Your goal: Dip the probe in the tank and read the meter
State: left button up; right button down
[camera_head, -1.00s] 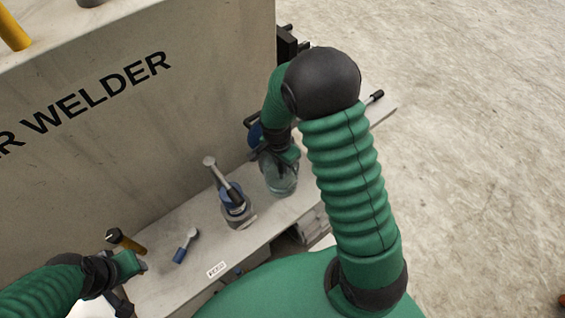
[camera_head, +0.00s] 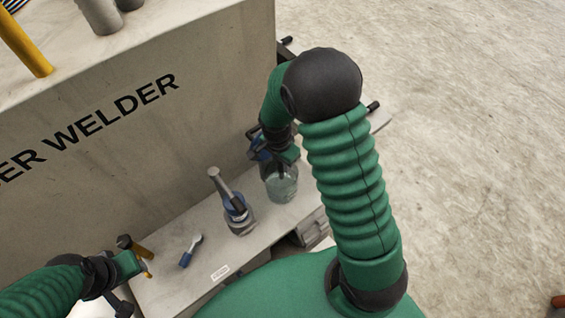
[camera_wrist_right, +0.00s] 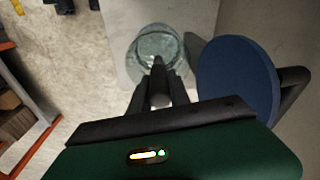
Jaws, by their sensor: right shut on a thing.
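The tank (camera_head: 282,186) is a clear glass vessel with pale liquid on the far part of the bench. My right gripper (camera_head: 280,158) is over the tank's opening. In the right wrist view, my right gripper (camera_wrist_right: 158,92) is shut on a slim dark grey probe (camera_wrist_right: 158,68), whose tip overlaps the tank (camera_wrist_right: 157,42). I cannot tell whether the tip touches the liquid. A blue disc with a black handle (camera_wrist_right: 237,78) is close beside the gripper; its face is not readable. My left gripper (camera_head: 143,265) is at the bench's near-left end, beside a yellow-handled tool (camera_head: 140,250); its jaws are unclear.
A blue-and-grey bottle-like item (camera_head: 238,214) stands left of the tank. A small blue-handled tool (camera_head: 190,250) and a white label (camera_head: 220,272) lie on the bench (camera_head: 170,285). A large grey welder cabinet (camera_head: 150,130) walls off the back. Open floor is at right.

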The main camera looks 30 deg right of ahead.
notch_tip(320, 180, up, 9)
jog(key=p, duration=0.7)
jog(key=shift+f, duration=0.15)
